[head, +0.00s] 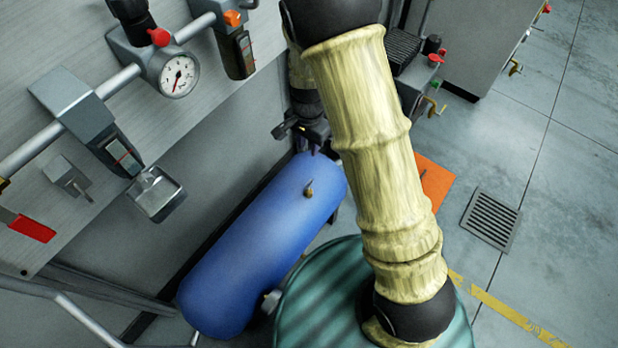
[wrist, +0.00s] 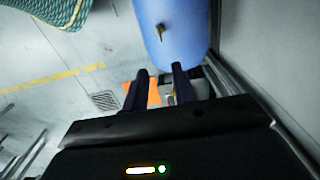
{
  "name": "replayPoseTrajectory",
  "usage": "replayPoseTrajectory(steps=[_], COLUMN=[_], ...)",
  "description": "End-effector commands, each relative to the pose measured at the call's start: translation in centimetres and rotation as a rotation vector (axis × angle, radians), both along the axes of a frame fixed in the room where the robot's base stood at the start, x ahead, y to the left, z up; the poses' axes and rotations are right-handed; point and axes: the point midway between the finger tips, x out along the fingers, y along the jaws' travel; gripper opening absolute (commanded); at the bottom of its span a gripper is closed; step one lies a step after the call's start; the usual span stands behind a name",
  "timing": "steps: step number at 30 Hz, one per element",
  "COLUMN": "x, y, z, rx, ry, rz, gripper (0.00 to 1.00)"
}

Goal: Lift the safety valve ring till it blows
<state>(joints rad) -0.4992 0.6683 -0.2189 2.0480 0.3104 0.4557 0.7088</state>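A small brass fitting, which looks like the safety valve (head: 309,188), stands on top of the blue tank (head: 250,245). Its ring is too small to make out. In the wrist view the brass valve (wrist: 160,31) shows on the blue tank (wrist: 176,12), beyond the fingertips and apart from them. My gripper (wrist: 160,70) is open, with two dark fingers apart and nothing seen between them. In the head view my gripper (head: 314,148) is partly behind my arm, near the tank's far end and short of the valve.
A grey panel (head: 200,120) on the left carries a pipe, a pressure gauge (head: 179,76) and a red-handled valve (head: 33,229). An orange plate (head: 432,180) and a floor grate (head: 490,220) lie to the right. Open floor (head: 560,190) extends beyond.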

Motion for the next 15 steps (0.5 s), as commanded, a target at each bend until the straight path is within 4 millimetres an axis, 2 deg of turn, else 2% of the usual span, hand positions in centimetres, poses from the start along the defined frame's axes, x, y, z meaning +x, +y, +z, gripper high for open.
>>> replayPoseTrajectory(steps=[7,15], x=[-0.1,-0.1], y=[0.0,-0.2], z=[-1.5,-6.0], rx=[-0.001,-0.001], ry=[0.002,0.005], rz=[0.001,-0.002], gripper=[0.27,0.27])
